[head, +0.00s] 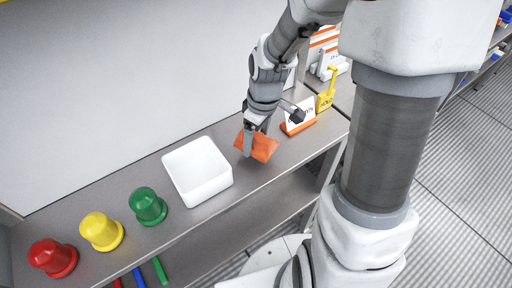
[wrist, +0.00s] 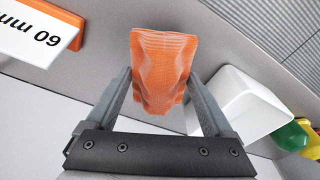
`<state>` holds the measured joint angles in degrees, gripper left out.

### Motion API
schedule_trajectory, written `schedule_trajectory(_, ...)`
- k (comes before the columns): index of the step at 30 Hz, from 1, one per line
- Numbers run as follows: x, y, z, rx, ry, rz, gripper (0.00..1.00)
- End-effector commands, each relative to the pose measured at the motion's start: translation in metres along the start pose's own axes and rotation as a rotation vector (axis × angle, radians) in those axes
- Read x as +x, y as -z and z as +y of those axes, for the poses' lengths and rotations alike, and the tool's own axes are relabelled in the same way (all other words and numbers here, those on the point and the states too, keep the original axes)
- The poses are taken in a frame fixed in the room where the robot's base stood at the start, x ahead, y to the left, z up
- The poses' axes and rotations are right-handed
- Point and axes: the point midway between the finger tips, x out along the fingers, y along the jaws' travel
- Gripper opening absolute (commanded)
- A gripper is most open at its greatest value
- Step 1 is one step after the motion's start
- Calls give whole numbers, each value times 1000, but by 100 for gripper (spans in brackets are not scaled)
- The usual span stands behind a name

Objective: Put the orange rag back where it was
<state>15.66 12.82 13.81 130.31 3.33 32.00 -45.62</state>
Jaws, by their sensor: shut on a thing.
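The orange rag (head: 262,147) is in my gripper (head: 255,142), to the right of the white bin in the head view. In the wrist view the rag (wrist: 160,68) sits between the two fingers of my gripper (wrist: 160,92), which are shut on it. It looks folded and creased. I cannot tell whether its lower edge touches the shelf top or hangs just above it.
An open, empty-looking white bin (head: 198,170) stands left of the rag. A white-and-orange sign (head: 298,118) and a yellow object (head: 326,93) are on the right.

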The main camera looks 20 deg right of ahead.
Motion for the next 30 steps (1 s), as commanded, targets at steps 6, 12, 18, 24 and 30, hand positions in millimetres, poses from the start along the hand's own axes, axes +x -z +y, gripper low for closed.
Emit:
schedule_trajectory(6,30,-4,0,0,1,-1,34)
schedule_trajectory(12,37,-5,0,1,0,0,34)
schedule_trajectory(18,36,-5,0,1,0,0,34)
schedule_trajectory(24,38,-6,0,1,0,0,100)
schedule_trajectory(30,37,-6,0,1,0,0,100)
